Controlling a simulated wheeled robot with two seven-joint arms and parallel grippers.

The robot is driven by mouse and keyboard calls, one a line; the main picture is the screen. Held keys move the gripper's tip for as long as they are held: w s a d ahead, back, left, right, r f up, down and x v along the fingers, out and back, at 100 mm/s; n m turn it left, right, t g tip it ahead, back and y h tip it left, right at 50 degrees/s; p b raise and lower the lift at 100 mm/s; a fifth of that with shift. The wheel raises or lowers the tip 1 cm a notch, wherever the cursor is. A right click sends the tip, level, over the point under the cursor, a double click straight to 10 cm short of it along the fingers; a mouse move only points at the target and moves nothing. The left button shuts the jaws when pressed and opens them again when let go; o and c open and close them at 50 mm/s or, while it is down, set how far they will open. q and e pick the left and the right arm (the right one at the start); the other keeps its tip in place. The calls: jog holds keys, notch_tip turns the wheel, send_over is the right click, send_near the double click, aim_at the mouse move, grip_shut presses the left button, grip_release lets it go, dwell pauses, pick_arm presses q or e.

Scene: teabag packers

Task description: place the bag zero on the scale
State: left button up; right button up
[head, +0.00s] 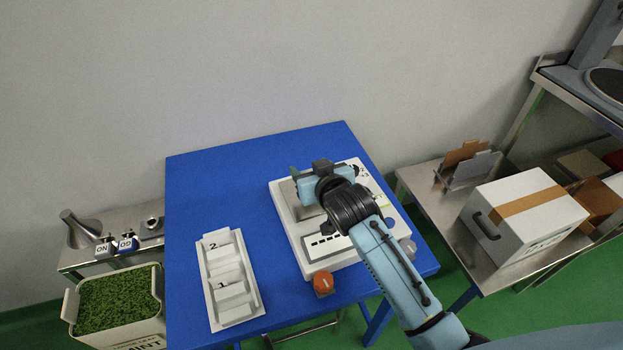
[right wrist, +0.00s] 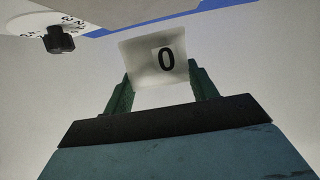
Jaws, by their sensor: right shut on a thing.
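My right gripper (head: 312,180) is shut on the white bag zero (right wrist: 155,55), which shows a black 0 between the two green fingers in the right wrist view. In the head view the gripper is over the back part of a white device (head: 305,240) that looks like the scale, with a dark marked panel on its front. My gripper and forearm hide much of its top. I cannot tell whether the bag touches it. A dial with a black knob (right wrist: 60,40) shows at the upper left of the right wrist view. My left gripper is not in view.
An orange knob (head: 323,284) is at the device's front. A tub of green leaves (head: 120,297) is left; a white box (head: 525,215) is right.

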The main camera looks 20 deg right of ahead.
jog(key=shift+f, duration=1.35)
jog(key=shift+f, duration=0.1)
jog(key=o, duration=0.9)
jog(key=shift+s, duration=0.15)
jog(key=v, duration=0.6)
jog(key=p+v, duration=0.1)
jog(key=v, duration=0.5)
jog(key=shift+r, duration=0.25)
